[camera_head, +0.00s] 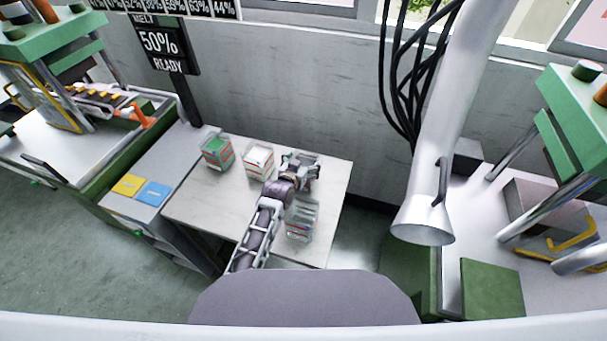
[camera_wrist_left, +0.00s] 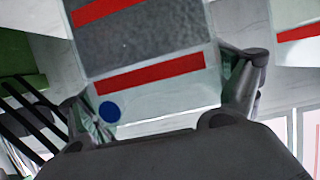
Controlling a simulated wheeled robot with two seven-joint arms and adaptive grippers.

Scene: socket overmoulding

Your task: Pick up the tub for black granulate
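The tub with dark granulate (camera_wrist_left: 150,45) fills the middle of the left wrist view. It has clear walls, red stripes and a blue dot, and looks tilted in that picture. In the head view this tub (camera_head: 307,158) is at the table's back right, mostly hidden by my left gripper (camera_head: 298,172). The left gripper's fingers (camera_wrist_left: 165,95) stand on both sides of the tub. The right finger lies close against its wall; I cannot tell whether both fingers press on it. My right gripper is not in view.
A tub with green granulate (camera_head: 216,152) and one with white (camera_head: 258,158) stand left on the table (camera_head: 205,205). Another clear tub (camera_head: 301,221) stands in front, right beside my left arm. A pale flared pipe (camera_head: 430,190) hangs at right. The table's left front is clear.

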